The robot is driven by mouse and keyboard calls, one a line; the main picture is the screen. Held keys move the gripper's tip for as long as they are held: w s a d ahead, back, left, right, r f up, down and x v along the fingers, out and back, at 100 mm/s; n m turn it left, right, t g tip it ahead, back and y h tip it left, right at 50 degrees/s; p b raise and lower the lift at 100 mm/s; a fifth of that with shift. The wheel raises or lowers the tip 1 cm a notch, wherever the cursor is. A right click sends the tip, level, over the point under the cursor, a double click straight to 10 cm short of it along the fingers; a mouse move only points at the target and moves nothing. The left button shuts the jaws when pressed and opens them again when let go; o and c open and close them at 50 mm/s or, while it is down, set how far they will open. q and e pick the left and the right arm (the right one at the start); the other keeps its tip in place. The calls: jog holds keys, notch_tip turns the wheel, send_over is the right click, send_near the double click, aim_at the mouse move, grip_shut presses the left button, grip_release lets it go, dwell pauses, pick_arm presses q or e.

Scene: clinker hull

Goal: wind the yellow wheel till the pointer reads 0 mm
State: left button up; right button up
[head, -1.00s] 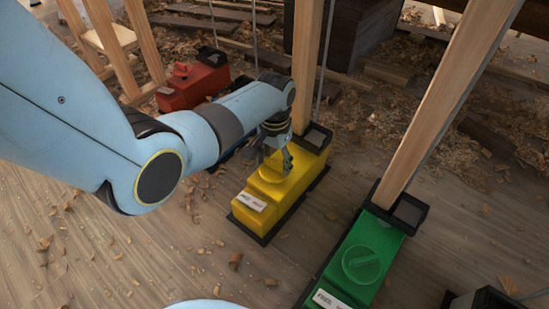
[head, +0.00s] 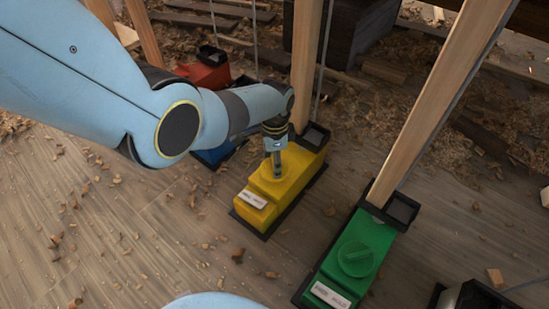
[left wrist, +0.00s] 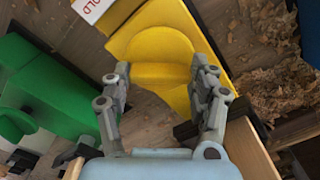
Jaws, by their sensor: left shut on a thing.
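The yellow unit (head: 309,158) sits on the floor at a timber post, with a white label (head: 252,199) on its front end. Its yellow wheel (head: 263,179) is on top, mostly covered by my left gripper (head: 277,172), which reaches straight down onto it. In the left wrist view my left gripper (left wrist: 160,70) has one finger on each side of the yellow wheel's raised grip (left wrist: 163,75), shut on it. No pointer or scale can be read in either view. My right gripper is not in view.
A green unit (head: 340,262) with its own round knob stands to the right, a red one (head: 205,72) behind to the left, and part of a blue one (head: 213,156) nearer. Timber posts (head: 305,60) rise close behind the yellow unit. Wood shavings litter the floor.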

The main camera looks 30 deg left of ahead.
pick_arm(q)
jog(key=shift+m, duration=0.7)
jog(key=o, duration=1.2)
notch_tip(320, 180, up, 12)
dwell(0.3)
